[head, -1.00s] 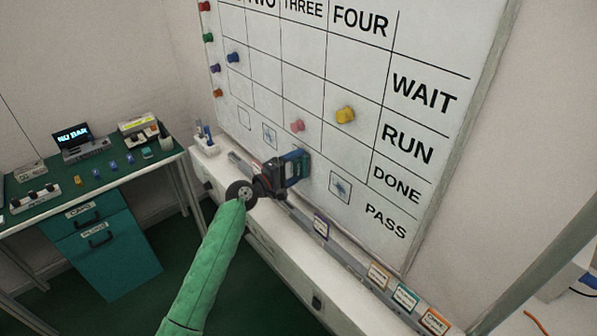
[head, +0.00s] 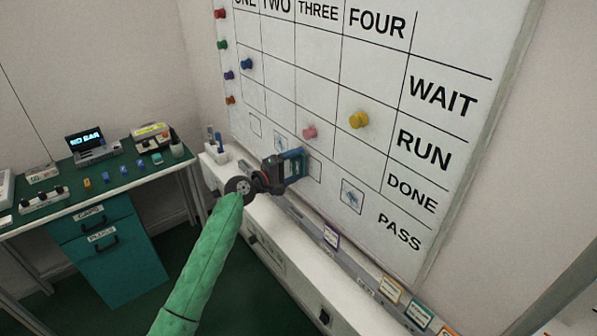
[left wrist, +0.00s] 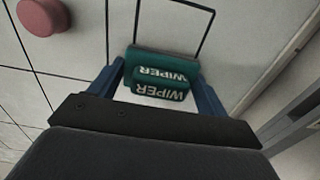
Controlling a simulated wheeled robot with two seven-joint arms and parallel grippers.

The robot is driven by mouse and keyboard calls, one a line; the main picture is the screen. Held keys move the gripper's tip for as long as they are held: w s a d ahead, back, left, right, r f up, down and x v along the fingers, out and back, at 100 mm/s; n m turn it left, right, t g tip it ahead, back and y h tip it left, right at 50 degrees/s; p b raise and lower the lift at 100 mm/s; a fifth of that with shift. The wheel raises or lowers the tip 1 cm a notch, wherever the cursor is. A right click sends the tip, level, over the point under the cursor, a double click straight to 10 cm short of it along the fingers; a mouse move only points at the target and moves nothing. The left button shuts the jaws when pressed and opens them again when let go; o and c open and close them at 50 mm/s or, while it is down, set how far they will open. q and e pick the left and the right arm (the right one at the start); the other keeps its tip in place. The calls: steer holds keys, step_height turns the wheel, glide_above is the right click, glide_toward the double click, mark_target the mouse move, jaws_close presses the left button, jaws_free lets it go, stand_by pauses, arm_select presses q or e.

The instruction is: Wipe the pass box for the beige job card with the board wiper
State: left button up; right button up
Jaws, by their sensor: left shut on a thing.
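My left gripper (head: 277,173) is shut on the board wiper (head: 293,165), a teal block lettered WIPER. The wiper (left wrist: 160,75) also shows between the fingers in the left wrist view, close to the board; contact is unclear. A pass box outline (head: 316,172) under column THREE is partly hidden by the wiper; its visible part looks white. The pass boxes under TWO (head: 281,141) and FOUR (head: 352,197) hold bluish scribbles. The box under ONE (head: 255,125) looks blank. I cannot tell for sure which card on the ledge is the beige job card. My right gripper is out of view.
A pink magnet (head: 310,131) and a yellow magnet (head: 359,120) sit on the whiteboard (head: 440,45). A purple-edged card (head: 331,237), an orange-edged card (head: 391,289) and a teal-edged card (head: 419,314) stand on the ledge. A green-topped bench (head: 110,180) is at left.

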arm_select(q)
steer(key=shift+a, duration=0.15)
steer(key=shift+v, duration=2.9)
steer(key=shift+s, duration=0.1)
steer(key=shift+v, duration=1.45)
